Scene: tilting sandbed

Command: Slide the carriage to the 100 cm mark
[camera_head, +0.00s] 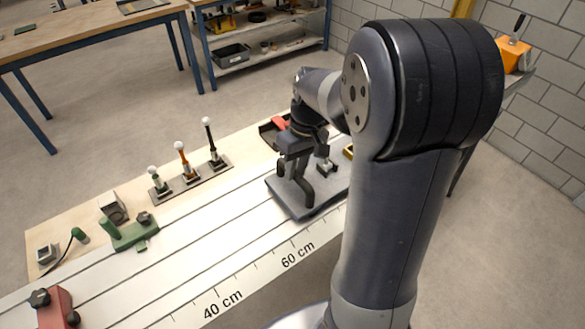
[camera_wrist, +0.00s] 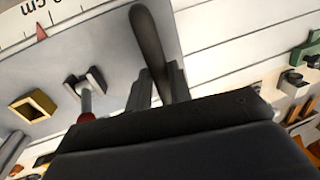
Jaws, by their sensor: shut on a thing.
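The carriage is a grey plate (camera_head: 318,205) on the white railed bed, just beyond the 60 cm label of the scale (camera_head: 298,255); my arm hides its right part. My gripper (camera_head: 296,180) is down over the plate and shut on its dark upright handle. In the wrist view the handle (camera_wrist: 148,38) rises between the fingers (camera_wrist: 160,88), with the grey plate (camera_wrist: 105,45) below. A red pointer (camera_wrist: 41,32) lies at the plate's edge beside the scale (camera_wrist: 14,28). An upside-down label ending in "0 cm" shows there, its leading figure cut off.
A red block (camera_head: 55,305) stands at the bed's near left and a green clamp (camera_head: 135,232) further along. Several ball-topped levers (camera_head: 188,178) stand on the wooden strip behind. A brass square frame (camera_wrist: 33,107) sits on the plate. The bed left of the carriage is clear up to the clamp.

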